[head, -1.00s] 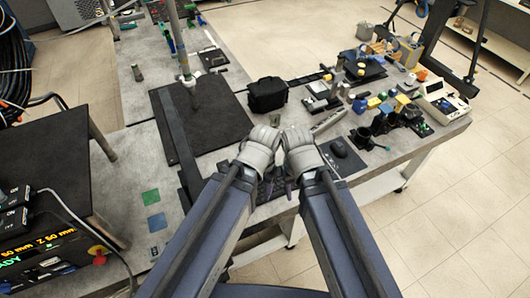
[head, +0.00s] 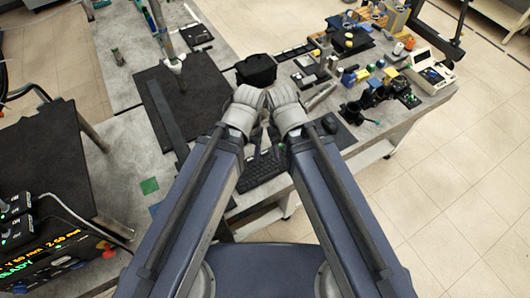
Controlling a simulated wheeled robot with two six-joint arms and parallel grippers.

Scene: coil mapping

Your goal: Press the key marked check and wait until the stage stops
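A control panel (head: 62,262) stands at the lower left in the head view, partly cut off by the frame edge. Its lit display (head: 38,252) shows "Y 80 mm Z 60 mm" and a green "READY". Small keys sit in rows below it, and a red knob (head: 108,250) is at its right end. The key marked check cannot be made out. My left gripper (head: 254,145) and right gripper (head: 275,143) are close together over the table's front edge, far right of the panel. Their fingers are small and mostly hidden by the wrists.
A black keyboard (head: 262,170) lies beneath my grippers and a mouse (head: 329,123) lies to the right. A black bag (head: 256,70) is behind them. Tools and small parts crowd the right of the table. A black-topped stand (head: 45,160) is at the left, above the panel.

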